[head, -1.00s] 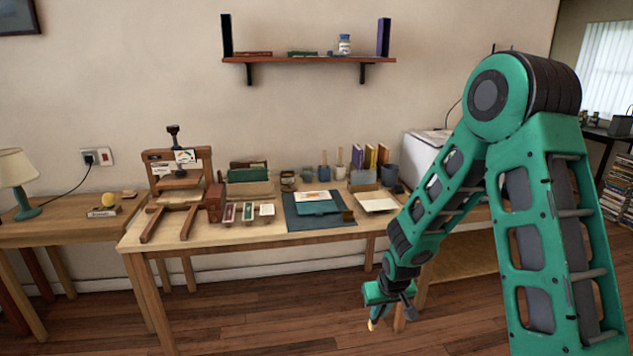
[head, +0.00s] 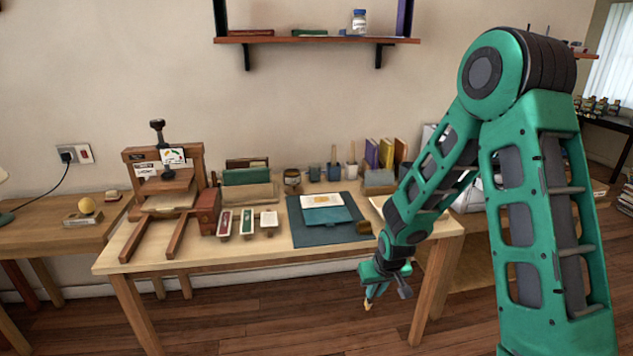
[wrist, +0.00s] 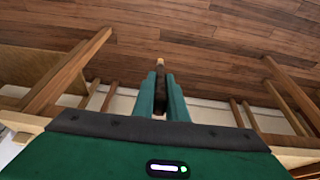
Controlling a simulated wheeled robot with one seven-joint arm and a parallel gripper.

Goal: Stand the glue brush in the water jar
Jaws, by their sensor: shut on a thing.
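My gripper (head: 369,291) hangs low in front of the table's right end, over the floor. In the wrist view its two green fingers (wrist: 160,92) are shut on a dark, narrow thing with a pale tip, seemingly the glue brush (wrist: 160,63). The pale yellow tip of the brush (head: 367,306) points down in the head view. A small grey-blue jar (head: 314,174) stands at the back of the table, well away from my gripper. It may be the water jar; its contents are too small to tell.
Beside that jar are a brown jar (head: 291,178) and two holders with upright handles (head: 333,172). A dark mat (head: 310,236) with a teal folder covers the middle of the wooden table (head: 265,254). A wooden press (head: 165,185) stands left. Table legs flank my gripper in the wrist view.

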